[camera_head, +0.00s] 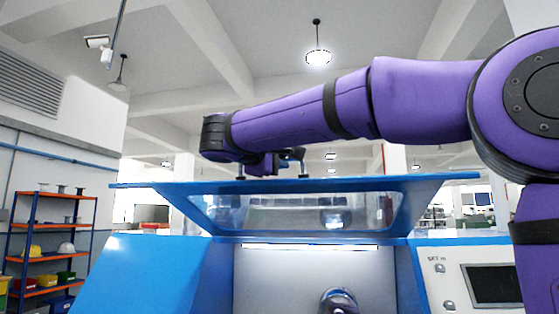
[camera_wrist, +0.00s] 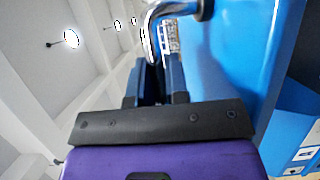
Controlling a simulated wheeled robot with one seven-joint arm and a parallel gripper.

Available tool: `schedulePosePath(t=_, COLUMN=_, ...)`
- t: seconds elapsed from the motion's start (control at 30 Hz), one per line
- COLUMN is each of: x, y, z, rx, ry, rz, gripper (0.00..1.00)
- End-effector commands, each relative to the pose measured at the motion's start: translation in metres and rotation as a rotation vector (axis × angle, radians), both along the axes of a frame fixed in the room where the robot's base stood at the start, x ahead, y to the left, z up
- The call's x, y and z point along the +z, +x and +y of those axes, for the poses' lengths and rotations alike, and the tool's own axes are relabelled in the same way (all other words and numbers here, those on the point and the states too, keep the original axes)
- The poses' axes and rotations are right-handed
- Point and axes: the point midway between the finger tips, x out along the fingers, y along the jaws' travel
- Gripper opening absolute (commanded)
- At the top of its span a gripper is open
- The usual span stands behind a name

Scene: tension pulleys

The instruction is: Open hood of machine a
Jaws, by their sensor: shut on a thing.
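The hood (camera_head: 420,187) of the blue machine (camera_head: 150,275) has a blue frame around a clear window. In the head view it stands raised and tilted above the machine's front opening. A metal handle (camera_wrist: 150,42) on the hood shows in the wrist view, beside the hood's blue panel (camera_wrist: 235,60). My gripper (camera_head: 270,168) is at the hood's top edge in the head view. In the wrist view my gripper (camera_wrist: 157,75) is shut on the handle. The exact contact is partly hidden between the fingers.
A control panel (camera_head: 460,275) with a dark screen is at the lower right. A shelf rack (camera_head: 40,240) with helmets and bins stands at the left. Below the hood, the machine's pale interior (camera_head: 290,275) is visible. Open room lies above the hood.

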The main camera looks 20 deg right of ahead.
Motion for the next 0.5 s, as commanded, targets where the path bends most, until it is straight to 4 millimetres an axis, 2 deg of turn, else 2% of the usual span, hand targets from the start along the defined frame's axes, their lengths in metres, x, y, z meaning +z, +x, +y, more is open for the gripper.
schedulePosePath(t=0.17, x=-0.020, y=-0.004, z=0.004, rx=-0.001, ry=0.000, rz=0.006, gripper=0.00)
schedulePosePath(t=0.4, x=-0.076, y=-0.017, z=0.013, rx=0.000, ry=-0.001, rz=0.008, gripper=0.00)
schedulePosePath(t=0.5, x=-0.093, y=-0.021, z=0.016, rx=0.000, ry=-0.001, rz=0.005, gripper=0.00)
